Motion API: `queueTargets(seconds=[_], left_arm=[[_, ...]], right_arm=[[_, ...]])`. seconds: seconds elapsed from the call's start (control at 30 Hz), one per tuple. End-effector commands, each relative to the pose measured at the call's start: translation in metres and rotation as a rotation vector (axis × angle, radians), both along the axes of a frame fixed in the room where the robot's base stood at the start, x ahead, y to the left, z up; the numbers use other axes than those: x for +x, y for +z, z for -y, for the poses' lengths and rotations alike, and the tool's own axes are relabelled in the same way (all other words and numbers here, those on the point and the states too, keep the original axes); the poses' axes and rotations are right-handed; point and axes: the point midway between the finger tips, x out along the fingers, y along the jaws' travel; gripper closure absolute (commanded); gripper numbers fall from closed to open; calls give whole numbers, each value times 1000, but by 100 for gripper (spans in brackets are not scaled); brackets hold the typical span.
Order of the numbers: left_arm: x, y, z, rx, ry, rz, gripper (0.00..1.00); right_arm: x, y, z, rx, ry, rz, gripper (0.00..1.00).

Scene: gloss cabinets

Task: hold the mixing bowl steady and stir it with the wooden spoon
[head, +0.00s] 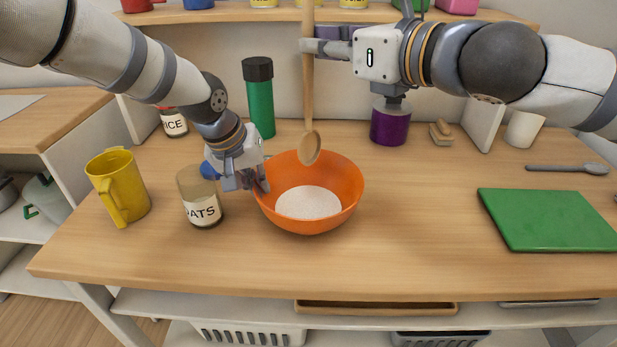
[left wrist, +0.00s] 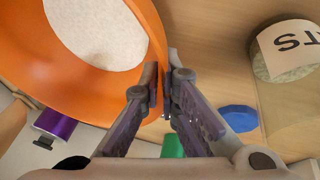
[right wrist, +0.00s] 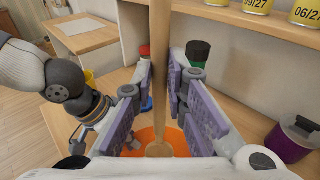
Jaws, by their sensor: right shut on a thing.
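The orange mixing bowl (head: 345,190) stands on the wooden table with white powdery contents (head: 309,203). My left gripper (head: 262,183) is at its left rim; in the left wrist view its fingers (left wrist: 162,85) are close together, one each side of the bowl's wall (left wrist: 100,85). Whether they press on the wall is unclear. My right gripper (head: 308,48) is shut on the handle of the wooden spoon (head: 308,95), also seen in the right wrist view (right wrist: 160,40). The spoon hangs upright, head down, above the bowl's far part, apparently clear of the contents.
The oats jar (head: 202,205) and yellow jug (head: 122,185) stand left of the bowl. A green bottle (head: 261,105) and purple jar (head: 390,125) stand behind. A green board (head: 548,220) and grey spoon (head: 567,168) lie right. The table between bowl and board is clear.

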Motion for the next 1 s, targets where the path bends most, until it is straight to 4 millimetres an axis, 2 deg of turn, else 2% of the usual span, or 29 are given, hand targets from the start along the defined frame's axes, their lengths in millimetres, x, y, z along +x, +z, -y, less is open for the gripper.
queueTargets(seconds=[0.03, 0.1, 0.13, 0.17, 0.47, 0.57, 0.8, 1.0], left_arm=[[0, -1, 0, 1, 0, -2, 100], [0, -1, 0, 1, 0, -2, 81], [0, -1, 0, 1, 0, -2, 74], [0, -1, 0, 1, 0, -2, 72], [-1, 2, -1, 0, 0, 0, 72], [-4, 18, -4, -1, 2, 4, 72], [-26, 78, -17, -1, 1, 4, 72], [-37, 107, -23, 0, 1, 0, 72]], right_arm=[[0, 0, 0, 0, 0, 0, 100], [0, 0, 0, 0, 0, 0, 100], [0, 0, 0, 0, 0, 0, 100], [0, 0, 0, 0, 0, 0, 100], [0, 0, 0, 0, 0, 0, 100], [0, 0, 0, 0, 0, 0, 100], [0, 0, 0, 1, 0, 1, 100], [0, 0, 0, 0, 0, 0, 100]])
